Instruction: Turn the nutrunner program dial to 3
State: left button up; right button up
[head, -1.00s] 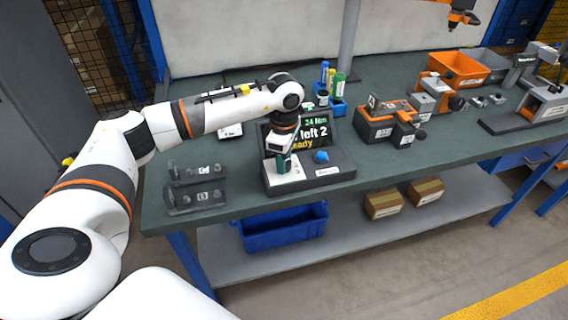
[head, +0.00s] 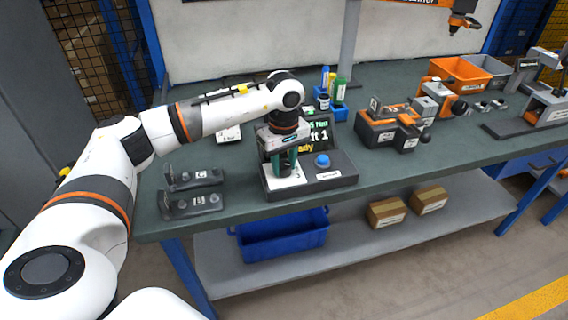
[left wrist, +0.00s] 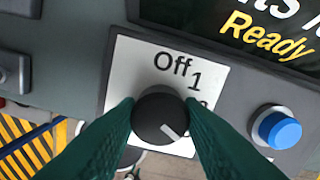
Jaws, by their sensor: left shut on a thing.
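The program dial (left wrist: 160,118) is a round black knob with a pale pointer line, on a white plate (left wrist: 125,75) marked "Off" at the top and "1" to its right. A further mark is partly hidden by a finger. The pointer slants to the lower right; what it points at is hidden. My left gripper (head: 285,168) points down over the nutrunner controller (head: 335,180). Its green fingers (left wrist: 160,120) are shut on the knob from both sides. The controller's screen (head: 320,133) is partly covered by my gripper; "Ready" (left wrist: 267,35) shows. My right gripper is not in view.
A blue button (left wrist: 280,130) sits right of the dial. Two dark brackets (head: 192,190) lie left of the controller. A blue holder with bottles (head: 331,105) stands behind. Orange and grey fixtures (head: 390,125) stand to the right on the green bench.

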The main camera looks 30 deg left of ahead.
aim_at(284, 164)
pick_arm(q)
jog(key=shift+r, duration=0.1)
dwell(0.4)
jog(key=o, duration=1)
notch_tip(284, 164, up, 12)
dwell(0.3)
